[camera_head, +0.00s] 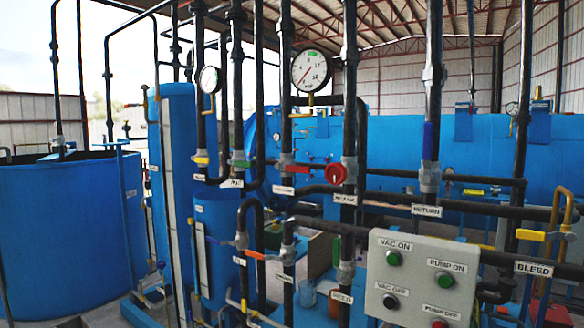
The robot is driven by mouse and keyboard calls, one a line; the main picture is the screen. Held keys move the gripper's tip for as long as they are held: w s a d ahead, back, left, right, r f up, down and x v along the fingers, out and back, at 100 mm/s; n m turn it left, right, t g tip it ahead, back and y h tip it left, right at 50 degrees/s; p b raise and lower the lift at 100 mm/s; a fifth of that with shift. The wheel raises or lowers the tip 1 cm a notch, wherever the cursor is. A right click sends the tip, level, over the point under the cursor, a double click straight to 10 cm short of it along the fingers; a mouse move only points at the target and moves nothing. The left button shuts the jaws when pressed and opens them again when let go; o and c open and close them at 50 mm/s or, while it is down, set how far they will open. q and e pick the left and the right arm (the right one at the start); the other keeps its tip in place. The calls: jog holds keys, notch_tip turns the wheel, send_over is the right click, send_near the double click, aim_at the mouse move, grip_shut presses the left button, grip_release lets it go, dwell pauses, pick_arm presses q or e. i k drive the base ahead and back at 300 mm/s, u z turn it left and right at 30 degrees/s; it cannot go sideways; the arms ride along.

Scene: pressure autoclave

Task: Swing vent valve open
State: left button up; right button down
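No label that I can read says vent, so I cannot tell which valve is the vent valve. Several valves sit on the dark pipes: a red round handle (336,174) in the middle, an orange lever (255,255) lower left of it, and a red lever (286,168) with a small label below. A yellow lever (530,235) is at the right, above a "BLEED" label (534,269). A blue handle (428,140) stands along the pipe above a "RETURN" label (426,211). Neither of my grippers is in view.
A grey control box (420,285) with pump and vacuum buttons stands at the lower right front. Dark vertical pipes crowd the middle. A gauge (311,70) is at the top. A long blue vessel (400,150) lies behind, and a blue tank (70,235) stands at left.

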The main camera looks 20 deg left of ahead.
aim_at(236, 163)
jog(key=z, duration=0.3)
jog(key=k, duration=0.3)
jog(key=u, duration=1.15)
jog(key=i, duration=1.5)
jog(key=z, duration=0.45)
